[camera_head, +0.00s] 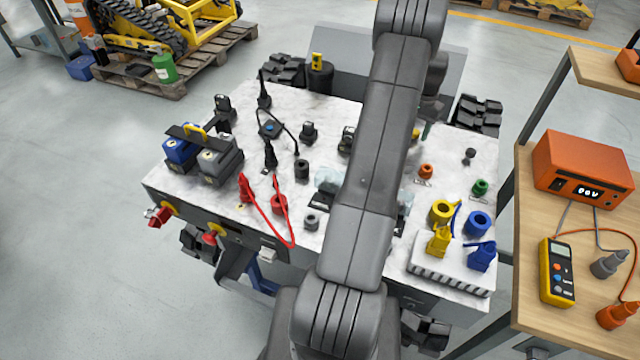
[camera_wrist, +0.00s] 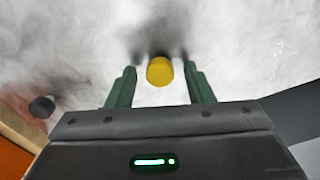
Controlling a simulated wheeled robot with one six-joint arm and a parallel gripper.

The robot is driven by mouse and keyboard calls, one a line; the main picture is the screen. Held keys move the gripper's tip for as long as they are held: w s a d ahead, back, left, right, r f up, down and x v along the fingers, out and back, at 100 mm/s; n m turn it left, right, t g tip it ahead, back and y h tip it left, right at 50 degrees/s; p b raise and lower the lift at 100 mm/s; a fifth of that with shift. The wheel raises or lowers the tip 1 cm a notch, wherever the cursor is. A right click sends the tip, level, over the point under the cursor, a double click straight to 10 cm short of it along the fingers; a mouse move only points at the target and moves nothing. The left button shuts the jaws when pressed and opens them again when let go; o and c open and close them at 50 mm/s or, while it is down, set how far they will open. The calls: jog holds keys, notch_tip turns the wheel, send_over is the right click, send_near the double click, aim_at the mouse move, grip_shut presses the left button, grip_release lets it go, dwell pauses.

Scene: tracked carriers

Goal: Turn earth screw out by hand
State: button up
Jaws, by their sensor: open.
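A round yellow knob (camera_wrist: 160,71), which looks like the earth screw, stands on the marbled white deck of the carrier. In the wrist view it lies between my gripper's two green fingers (camera_wrist: 161,88), near their tips, with a gap on each side. My gripper is open and holds nothing. In the head view a bit of the yellow knob (camera_head: 415,133) shows beside my gripper (camera_head: 426,132), at the right rear of the deck. My arm hides much of the middle of the deck there.
A dark knob (camera_wrist: 42,106) stands left in the wrist view. On the deck, an orange knob (camera_head: 426,171), a green knob (camera_head: 480,187) and yellow and blue connectors stand near the right. Grey and blue plugs (camera_head: 181,150) stand left. A bench with an orange meter (camera_head: 583,165) is right.

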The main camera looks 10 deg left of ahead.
jog(key=m, duration=0.8)
jog(key=c, duration=0.8)
jog(key=n, duration=0.3)
jog(key=shift+n, duration=0.4)
jog(key=n, duration=0.4)
jog(key=shift+n, duration=1)
